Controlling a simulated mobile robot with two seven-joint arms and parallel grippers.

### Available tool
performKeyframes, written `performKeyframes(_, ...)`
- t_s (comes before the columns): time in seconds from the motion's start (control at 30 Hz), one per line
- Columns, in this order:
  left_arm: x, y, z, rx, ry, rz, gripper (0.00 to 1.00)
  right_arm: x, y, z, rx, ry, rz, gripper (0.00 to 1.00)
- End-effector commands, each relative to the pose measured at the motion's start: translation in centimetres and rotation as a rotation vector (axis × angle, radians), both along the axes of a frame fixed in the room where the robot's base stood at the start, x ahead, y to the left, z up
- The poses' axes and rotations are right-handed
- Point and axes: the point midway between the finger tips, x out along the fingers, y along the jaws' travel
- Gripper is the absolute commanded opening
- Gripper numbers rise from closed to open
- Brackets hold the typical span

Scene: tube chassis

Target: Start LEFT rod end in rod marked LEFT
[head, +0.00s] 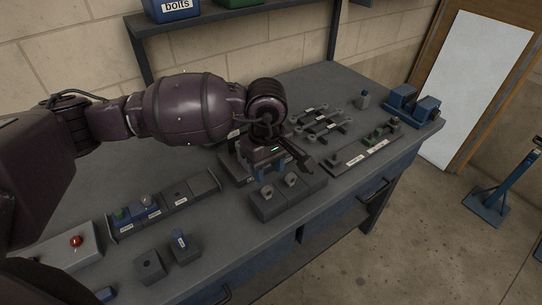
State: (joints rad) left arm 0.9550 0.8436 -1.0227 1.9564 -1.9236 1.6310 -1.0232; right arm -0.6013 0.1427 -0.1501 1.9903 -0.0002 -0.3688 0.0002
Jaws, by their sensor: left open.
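My left gripper (284,164) is open over the middle of the bench, just behind a dark grey block. Its jaws point down and are partly hidden by its own body. Two small grey pieces that look like rod ends (267,191) stand on the dark grey block (288,201), in front of the gripper and apart from it. Several dark rods with white labels (323,122) lie on the bench to the right of the gripper. The labels are too small to read, so I cannot tell which rod is marked LEFT. My right gripper is not in view.
A labelled tray (352,162) with green parts and a blue fixture (411,106) stand at right. At left are a compartment tray (205,184), a red-button box (76,243) and two small blocks (149,266). The bench (75,190) is bare at far left.

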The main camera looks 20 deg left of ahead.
Motion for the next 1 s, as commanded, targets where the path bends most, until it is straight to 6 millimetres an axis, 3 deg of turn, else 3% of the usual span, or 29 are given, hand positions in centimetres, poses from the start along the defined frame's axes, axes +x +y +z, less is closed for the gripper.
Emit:
performKeyframes(0.27,0.0,0.0,-1.3,0.001,0.002,0.0,0.42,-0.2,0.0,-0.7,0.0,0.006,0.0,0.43)
performKeyframes(0.8,0.0,0.0,-6.4,-0.001,0.004,0.0,0.42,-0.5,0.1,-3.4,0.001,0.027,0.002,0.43)
performKeyframes(1.0,0.0,0.0,-7.0,-0.001,0.001,0.0,0.42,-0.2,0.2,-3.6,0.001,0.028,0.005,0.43)
